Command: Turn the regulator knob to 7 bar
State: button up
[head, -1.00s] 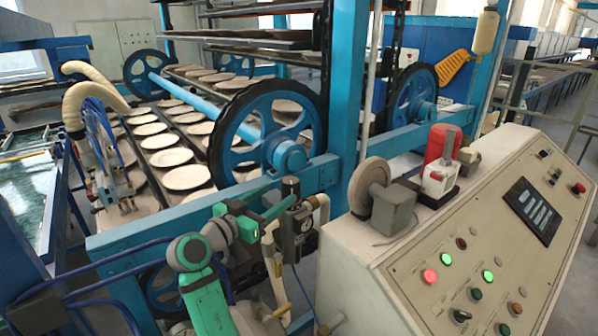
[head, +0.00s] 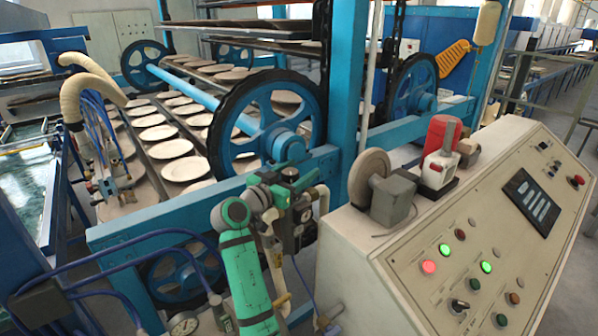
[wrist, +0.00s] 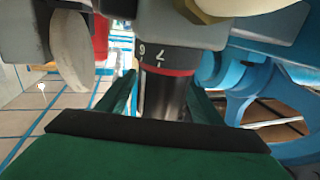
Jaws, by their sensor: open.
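The regulator (head: 298,208) is a dark unit with a gauge, mounted at the blue frame left of the control console. Its dark knob (head: 290,174) stands on top, small in the head view. In the wrist view the knob (wrist: 172,92) fills the centre, with a red ring and a white scale reading 6 and 7. The exact setting cannot be told. My gripper (wrist: 163,100) is open, with one green finger on each side of the knob. Contact with the knob cannot be made out. In the head view my gripper (head: 280,190) is partly hidden among the regulator parts.
The sloped console (head: 400,235) with lit buttons stands just right of the regulator. A grey motor with a round disc (head: 371,172) and a red device (head: 440,150) sit on its top. Blue beams and a large wheel (head: 262,130) lie close behind.

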jog(key=shift+c, duration=0.5)
jog(key=c, duration=1)
jog(key=shift+o, duration=0.2)
jog(key=shift+g+h, duration=0.3)
jog(key=m+g+h, duration=0.2)
jog(key=g, duration=0.1)
jog(key=m+g+h, duration=0.1)
jog(key=m, duration=0.1)
jog(key=shift+s+d+h, duration=0.3)
jog(key=shift+s+d, duration=0.1)
jog(key=shift+s+d+m+g+h, duration=0.25)
jog(key=shift+m+g+h, duration=0.25)
jog(key=shift+g, duration=0.4)
jog(key=shift+m+g, duration=0.4)
jog(key=shift+s, duration=0.1)
jog(key=shift+s+a+g, duration=0.1)
jog(key=shift+a+g, duration=0.05)
jog(key=shift+g, duration=0.15)
